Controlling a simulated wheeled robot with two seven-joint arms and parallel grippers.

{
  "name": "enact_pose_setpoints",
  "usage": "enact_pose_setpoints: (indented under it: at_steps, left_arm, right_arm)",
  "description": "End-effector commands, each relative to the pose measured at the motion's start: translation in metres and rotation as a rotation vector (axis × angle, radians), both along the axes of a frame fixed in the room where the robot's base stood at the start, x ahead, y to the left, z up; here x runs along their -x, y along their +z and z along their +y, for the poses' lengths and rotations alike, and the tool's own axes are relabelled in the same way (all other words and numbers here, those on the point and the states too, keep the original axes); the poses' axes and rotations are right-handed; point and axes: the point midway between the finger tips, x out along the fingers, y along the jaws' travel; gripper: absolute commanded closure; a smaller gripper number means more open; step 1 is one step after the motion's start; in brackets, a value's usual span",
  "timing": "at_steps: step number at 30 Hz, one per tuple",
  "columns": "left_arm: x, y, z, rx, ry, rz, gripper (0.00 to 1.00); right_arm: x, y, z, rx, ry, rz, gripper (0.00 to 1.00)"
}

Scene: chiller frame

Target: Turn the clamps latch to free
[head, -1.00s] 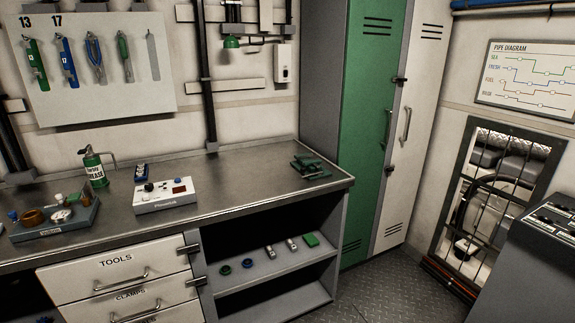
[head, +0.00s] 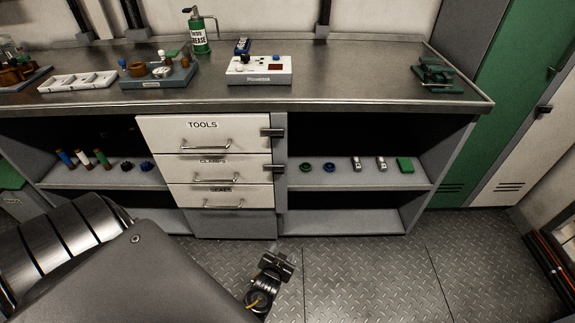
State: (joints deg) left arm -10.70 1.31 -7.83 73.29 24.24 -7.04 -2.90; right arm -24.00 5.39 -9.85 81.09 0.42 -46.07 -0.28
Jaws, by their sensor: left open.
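The clamps drawer (head: 228,169) is the middle of three white drawers under the bench and looks shut. Its dark latch (head: 272,168) sits at the drawer's right edge, on the grey post, and lies roughly level across the gap. A similar latch (head: 272,132) sits above it beside the tools drawer (head: 190,136). My left gripper (head: 278,250) is open and empty, low in front of the drawers over the floor, below and apart from the clamps latch. Its fingers are small and partly hard to make out. My right gripper is not in view.
The seals drawer (head: 215,190) is below. Drawer handles stick out at the front. Open shelves with small parts flank the drawers. The steel bench top (head: 360,85) overhangs them and carries a white device (head: 258,71) and a green vise-like tool (head: 438,77). The floor at right is clear.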

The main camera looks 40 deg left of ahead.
Motion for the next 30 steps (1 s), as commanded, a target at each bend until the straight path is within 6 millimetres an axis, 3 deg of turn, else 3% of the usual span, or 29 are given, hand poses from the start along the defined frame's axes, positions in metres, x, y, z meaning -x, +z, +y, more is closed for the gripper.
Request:
enact_pose_setpoints:
  at_steps: [1,4,6,9,12,20,30]
  left_arm:
    - [-0.03,0.021,0.01,-0.011,0.056,-0.123,0.38]
    - [-0.061,0.084,0.032,-0.03,0.163,-0.317,0.38]
    - [-0.07,0.12,0.046,-0.035,0.228,-0.425,0.38]
    - [-0.074,0.159,0.06,-0.036,0.299,-0.533,0.38]
    - [-0.073,0.18,0.069,-0.036,0.341,-0.592,0.38]
    - [-0.075,0.192,0.074,-0.037,0.359,-0.618,0.38]
    - [-0.119,0.191,0.108,-0.039,0.357,-0.618,0.38]
  right_arm:
    - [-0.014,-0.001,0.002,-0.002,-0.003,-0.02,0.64]
    - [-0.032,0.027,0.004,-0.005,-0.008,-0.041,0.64]
    - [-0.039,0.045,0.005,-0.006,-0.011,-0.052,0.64]
    - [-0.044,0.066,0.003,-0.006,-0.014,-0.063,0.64]
    - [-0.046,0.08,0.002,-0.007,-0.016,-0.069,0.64]
    - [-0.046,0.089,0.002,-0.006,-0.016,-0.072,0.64]
    - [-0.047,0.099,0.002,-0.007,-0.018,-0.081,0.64]
